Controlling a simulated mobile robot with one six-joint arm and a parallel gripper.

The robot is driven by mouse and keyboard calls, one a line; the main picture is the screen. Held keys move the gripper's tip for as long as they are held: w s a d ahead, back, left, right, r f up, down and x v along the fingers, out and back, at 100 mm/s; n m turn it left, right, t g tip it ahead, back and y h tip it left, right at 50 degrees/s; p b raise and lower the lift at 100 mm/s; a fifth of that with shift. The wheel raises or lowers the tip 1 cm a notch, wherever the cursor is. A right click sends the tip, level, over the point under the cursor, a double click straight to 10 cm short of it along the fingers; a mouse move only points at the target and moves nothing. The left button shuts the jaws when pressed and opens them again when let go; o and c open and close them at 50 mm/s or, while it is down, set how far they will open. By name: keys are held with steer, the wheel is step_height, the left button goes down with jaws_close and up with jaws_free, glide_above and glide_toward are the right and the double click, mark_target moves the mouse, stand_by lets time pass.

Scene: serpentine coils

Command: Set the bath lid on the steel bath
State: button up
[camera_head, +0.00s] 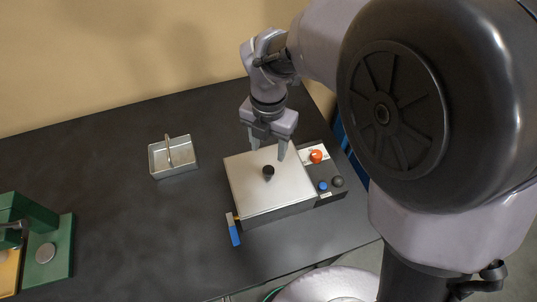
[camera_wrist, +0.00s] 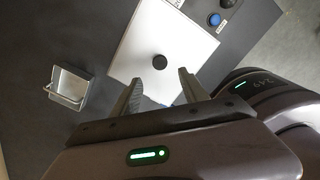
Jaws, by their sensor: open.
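The bath lid (camera_head: 262,192) is a flat pale steel plate with a black knob (camera_head: 268,171) at its middle. It lies on top of the steel bath (camera_head: 276,216) and covers its opening; small details of the seating cannot be told. My gripper (camera_head: 268,150) is open above the lid, fingers pointing down, with the knob below the tips in the head view. In the wrist view the lid (camera_wrist: 180,35) and the knob (camera_wrist: 159,62) show just beyond my open fingers (camera_wrist: 159,83), and nothing is between them.
The bath's control panel with an orange knob (camera_head: 316,156) and a blue knob (camera_head: 323,186) is at its right. A metal tray with a handle (camera_head: 173,168) stands left of the bath. A blue-handled tool (camera_head: 234,232) lies at the front left corner. A green device (camera_head: 50,252) is far left.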

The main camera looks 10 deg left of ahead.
steer(key=s+d+r+m+t+y, duration=0.15)
steer(key=s+d+r+m, duration=0.25)
steer(key=d+r+m, duration=0.65)
steer(key=s+d+r+m+t+y, duration=0.15)
steer(key=s+d+r+m, duration=0.35)
steer(key=m, duration=1)
steer(key=s+d+f+m+t+h, duration=0.1)
steer(key=s+d+f+m+t, duration=0.2)
steer(key=m, duration=0.9)
step_height(320, 180, down, 8)
steer(key=b, duration=0.9)
steer(key=shift+s+d, duration=0.2)
steer(key=shift+d, duration=0.25)
steer(key=shift+o, duration=0.3)
